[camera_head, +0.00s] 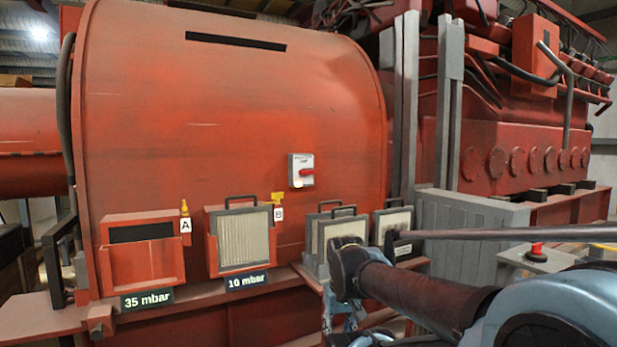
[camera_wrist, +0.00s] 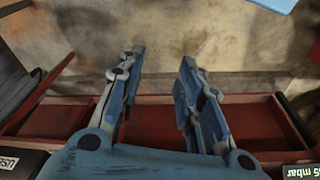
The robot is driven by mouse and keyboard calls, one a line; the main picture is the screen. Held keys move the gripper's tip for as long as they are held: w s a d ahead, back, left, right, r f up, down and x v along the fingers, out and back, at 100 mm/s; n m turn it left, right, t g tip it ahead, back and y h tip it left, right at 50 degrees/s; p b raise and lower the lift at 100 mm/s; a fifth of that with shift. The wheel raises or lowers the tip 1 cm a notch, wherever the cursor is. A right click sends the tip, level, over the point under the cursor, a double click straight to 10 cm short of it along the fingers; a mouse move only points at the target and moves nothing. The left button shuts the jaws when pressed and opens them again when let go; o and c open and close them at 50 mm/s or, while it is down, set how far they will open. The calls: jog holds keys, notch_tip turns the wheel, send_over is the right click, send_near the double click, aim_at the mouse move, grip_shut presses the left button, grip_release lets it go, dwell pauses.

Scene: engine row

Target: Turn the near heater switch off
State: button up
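A small grey switch box (camera_head: 301,171) with a red handle is mounted on the curved red housing (camera_head: 220,120), right of centre in the head view. The handle looks roughly level, and the print on the box is too small to read. I cannot tell whether this is the near heater switch. My gripper (camera_wrist: 161,57) shows in the wrist view with its two blue fingers apart and nothing between them. It points down over a red ledge and the floor, away from the switch box, which is not in the wrist view. In the head view my arm hides most of the gripper.
A grey cabinet (camera_head: 470,240) stands to the right. A red button (camera_head: 536,248) sits on a pale box. Bare floor (camera_wrist: 225,50) shows beyond the ledge.

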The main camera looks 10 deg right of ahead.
aim_at(309, 173)
jog(key=shift+w+a, duration=0.1)
